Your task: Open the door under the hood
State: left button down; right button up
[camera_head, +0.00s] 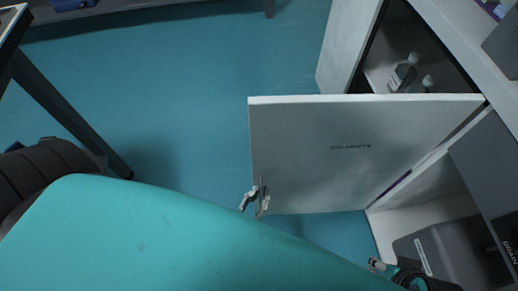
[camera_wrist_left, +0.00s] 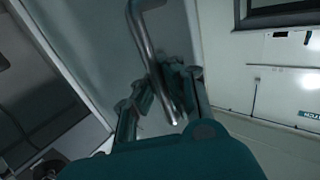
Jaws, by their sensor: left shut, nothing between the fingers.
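The pale cabinet door (camera_head: 310,125), with dark lettering that seems to read "SOLVENTS", stands swung wide open from the cabinet (camera_head: 345,45). Its metal handle (camera_head: 264,192) is near the free edge. My left gripper (camera_head: 249,198) is beside the handle, its fingers shut with nothing held. In the left wrist view the bar handle (camera_wrist_left: 147,45) passes in front of my left fingers (camera_wrist_left: 163,100); I cannot tell whether they touch it. My right gripper (camera_head: 377,265) is at the lower right, low beside the cabinet; its finger state is unclear. My large teal arm link hides the lower left.
Grey fittings (camera_head: 403,75) stand inside the opened cabinet. A grey bin (camera_head: 450,258) sits in another compartment, next to a grey door (camera_head: 492,165) with lettering. A dark table leg (camera_head: 70,120) stands at left. The teal floor (camera_head: 190,90) between is clear.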

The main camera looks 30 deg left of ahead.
pick_arm(q)
jog(key=c, duration=2.1)
grip_release()
jog(key=shift+s+a, duration=0.1)
jog(key=shift+a, duration=0.2)
jog(key=o, duration=0.7)
jog(key=shift+d, duration=0.1)
jog(key=s, duration=0.8)
jog(key=s+a, duration=0.1)
jog(key=s, duration=0.3)
